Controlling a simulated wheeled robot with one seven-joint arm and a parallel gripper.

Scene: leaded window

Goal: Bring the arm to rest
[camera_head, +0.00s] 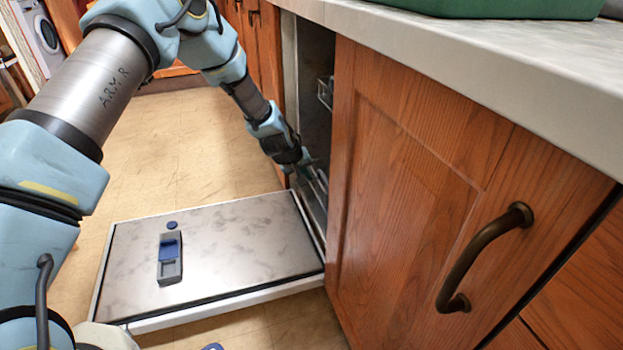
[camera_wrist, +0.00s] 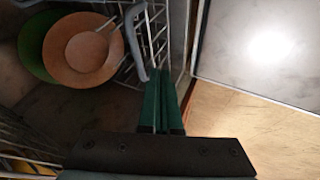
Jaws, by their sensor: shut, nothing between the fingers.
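My gripper (camera_head: 310,172) is at the end of my arm, which reaches across the floor to the open front of the dishwasher. In the wrist view its two green fingers (camera_wrist: 163,80) lie side by side, shut with nothing between them. Their tips are close to the white wire rack (camera_wrist: 178,62); I cannot tell whether they touch it. In the head view the gripper is partly hidden by its own dark wrist housing, beside the opening and above the inner end of the lowered door (camera_head: 235,240).
An orange plate (camera_wrist: 83,50) and a green plate (camera_wrist: 38,45) are in the rack. The lowered door carries a detergent dispenser (camera_head: 170,258). A wooden cabinet door (camera_head: 420,160) with a dark handle (camera_head: 480,258) and the counter (camera_head: 480,50) stand close on the right. The floor (camera_head: 190,140) at left is clear.

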